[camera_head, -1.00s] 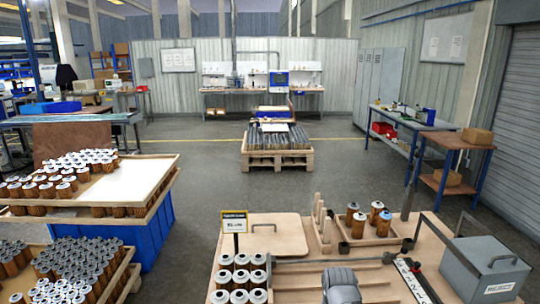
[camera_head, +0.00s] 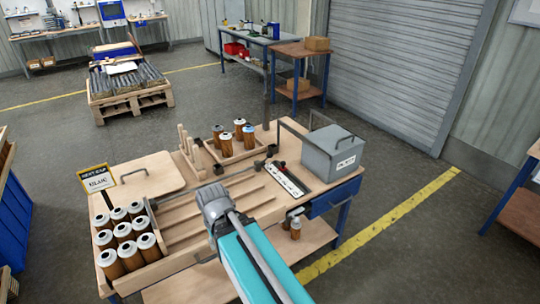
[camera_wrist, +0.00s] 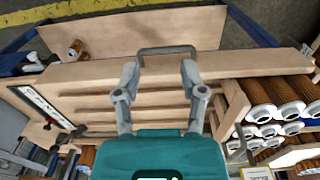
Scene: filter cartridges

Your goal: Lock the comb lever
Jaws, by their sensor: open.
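The slotted wooden comb (camera_head: 200,225) lies on the workbench; its parallel slats (camera_wrist: 150,104) also show in the wrist view. A long grey rod with a dark end, which looks like the comb lever (camera_head: 232,176), runs along the comb's far side in the head view. In the wrist view its dark end (camera_wrist: 79,132) shows left of my gripper, and my gripper body hides part of the rod. My gripper (camera_wrist: 159,68) is open and empty above the comb's near board. A grey U-shaped handle (camera_wrist: 167,49) appears between and beyond its fingertips.
Brown cartridges with white caps (camera_head: 128,240) stand left of the comb. A small tray (camera_head: 236,153) with several cartridges stands behind it. A grey lidded box (camera_head: 333,150) and a black-and-white strip (camera_head: 288,180) are right. A cap sign (camera_head: 97,178) stands at left.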

